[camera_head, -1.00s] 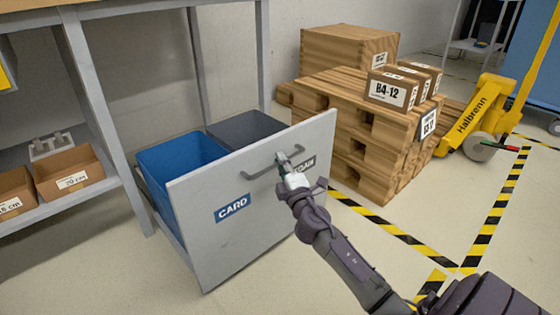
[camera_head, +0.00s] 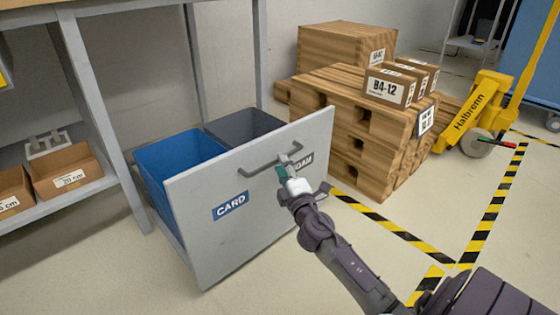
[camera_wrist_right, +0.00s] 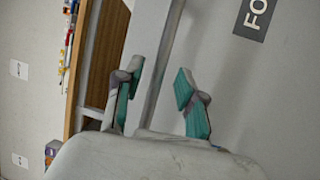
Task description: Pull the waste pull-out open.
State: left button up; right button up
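The waste pull-out (camera_head: 240,235) stands out from under the bench, with a blue bin (camera_head: 180,160) and a dark grey bin (camera_head: 245,125) showing behind its grey front. The front bears a CARD label (camera_head: 230,205) and a second label partly hidden by my gripper. Its bar handle (camera_head: 258,168) also shows in the right wrist view (camera_wrist_right: 158,70). My right gripper (camera_head: 288,163) is at the handle. In the wrist view its teal-padded fingers (camera_wrist_right: 157,92) are spread, with the bar between them and gaps on both sides. My left gripper is not in view.
A wooden pallet stack (camera_head: 350,130) with boxes (camera_head: 390,85) stands just right of the pull-out. A yellow pallet jack (camera_head: 475,110) is behind it. Bench shelving (camera_head: 110,150) stands at left. Floor in front of the pull-out is clear, with striped tape (camera_head: 395,228) at right.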

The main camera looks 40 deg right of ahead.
jog(key=v, duration=0.9)
jog(key=shift+s+a, duration=0.1)
